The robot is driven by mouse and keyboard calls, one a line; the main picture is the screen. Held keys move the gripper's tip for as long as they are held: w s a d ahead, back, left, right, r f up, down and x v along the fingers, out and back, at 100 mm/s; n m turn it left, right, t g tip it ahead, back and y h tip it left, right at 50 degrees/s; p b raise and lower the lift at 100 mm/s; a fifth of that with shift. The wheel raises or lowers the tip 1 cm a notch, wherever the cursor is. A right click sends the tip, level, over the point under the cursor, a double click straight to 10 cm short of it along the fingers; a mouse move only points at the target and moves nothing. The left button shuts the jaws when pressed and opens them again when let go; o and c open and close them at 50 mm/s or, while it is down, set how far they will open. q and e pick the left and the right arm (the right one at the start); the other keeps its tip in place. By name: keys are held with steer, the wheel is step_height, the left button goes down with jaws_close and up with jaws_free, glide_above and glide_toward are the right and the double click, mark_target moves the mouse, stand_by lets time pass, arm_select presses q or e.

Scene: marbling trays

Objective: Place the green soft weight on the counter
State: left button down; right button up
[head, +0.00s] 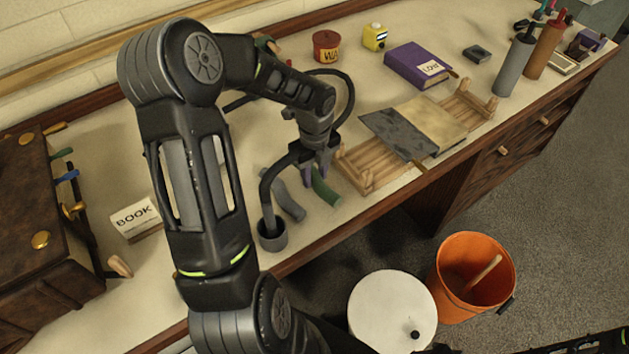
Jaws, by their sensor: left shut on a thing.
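The green soft weight (325,190) is a short curved roll near the counter's front edge, below my left gripper. My left gripper (317,175) is shut on its upper end, and the fingers partly hide that end. The weight's lower end hangs at or just above the counter (345,217); I cannot tell whether it touches. A similar grey soft weight (289,199) lies just to the left. My right gripper is not in view.
A wooden rack (367,178) bearing a marbled sheet and a tan sheet (432,122) is close on the right. A book block (136,220) lies left. An orange bucket (443,265) stands on the floor.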

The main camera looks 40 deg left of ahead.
mark_target(314, 182)
arm_select(q)
steer(key=shift+f, duration=1.55)
steer(key=shift+f, duration=0.15)
steer(key=c, duration=1)
jaws_free()
step_height(314, 182, up, 12)
steer(key=shift+r, duration=0.2)
